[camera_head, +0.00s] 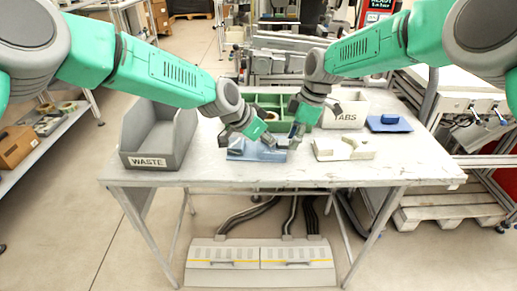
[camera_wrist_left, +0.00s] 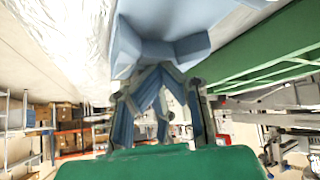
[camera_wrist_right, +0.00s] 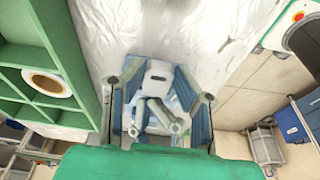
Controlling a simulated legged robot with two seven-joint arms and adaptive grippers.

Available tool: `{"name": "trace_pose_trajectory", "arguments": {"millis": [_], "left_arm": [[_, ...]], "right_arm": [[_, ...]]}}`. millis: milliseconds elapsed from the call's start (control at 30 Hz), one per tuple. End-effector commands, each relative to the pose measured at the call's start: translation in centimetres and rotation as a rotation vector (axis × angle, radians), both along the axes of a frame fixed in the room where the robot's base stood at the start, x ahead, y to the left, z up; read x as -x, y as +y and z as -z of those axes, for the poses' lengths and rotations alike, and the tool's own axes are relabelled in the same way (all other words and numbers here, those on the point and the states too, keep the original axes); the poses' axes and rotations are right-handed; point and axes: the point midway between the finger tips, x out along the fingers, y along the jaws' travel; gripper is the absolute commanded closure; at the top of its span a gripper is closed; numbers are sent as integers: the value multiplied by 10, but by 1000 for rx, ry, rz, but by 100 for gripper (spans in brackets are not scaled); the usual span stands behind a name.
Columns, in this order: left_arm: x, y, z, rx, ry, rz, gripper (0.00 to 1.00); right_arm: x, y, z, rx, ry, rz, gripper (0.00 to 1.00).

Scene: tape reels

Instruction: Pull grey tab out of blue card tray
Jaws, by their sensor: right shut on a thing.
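The blue card tray (camera_head: 240,153) lies near the middle of the table, and a blue block-like part of it (camera_wrist_left: 165,45) fills the top of the left wrist view. My left gripper (camera_head: 262,140) is low over the tray; its fingers (camera_wrist_left: 158,78) slant together close to the blue part, and whether they touch it is unclear. My right gripper (camera_head: 295,134) is at the tray's right end. In the right wrist view its fingers (camera_wrist_right: 160,98) are closed on the pale grey tab (camera_wrist_right: 158,76). Where the tab meets the tray is hidden.
A grey WASTE bin (camera_head: 158,148) stands at the left of the table. A green divided box (camera_head: 268,100) and a white TABS bin (camera_head: 352,105) stand behind. The front table strip is clear.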

Motion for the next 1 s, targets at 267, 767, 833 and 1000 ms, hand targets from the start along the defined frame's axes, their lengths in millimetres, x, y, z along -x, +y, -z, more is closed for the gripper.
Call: {"name": "trace_pose_trajectory", "arguments": {"millis": [267, 767, 833, 1000], "left_arm": [[4, 2, 8, -9, 13, 4, 100], [5, 2, 9, -9, 14, 5, 100], [5, 2, 9, -9, 15, 6, 100], [5, 2, 9, -9, 15, 6, 100]], "right_arm": [[0, 0, -8, 0, 0, 0, 100], [0, 0, -23, 0, -1, 1, 100], [0, 0, -25, -1, -1, 1, 100], [0, 0, -30, 0, 0, 1, 100]]}}
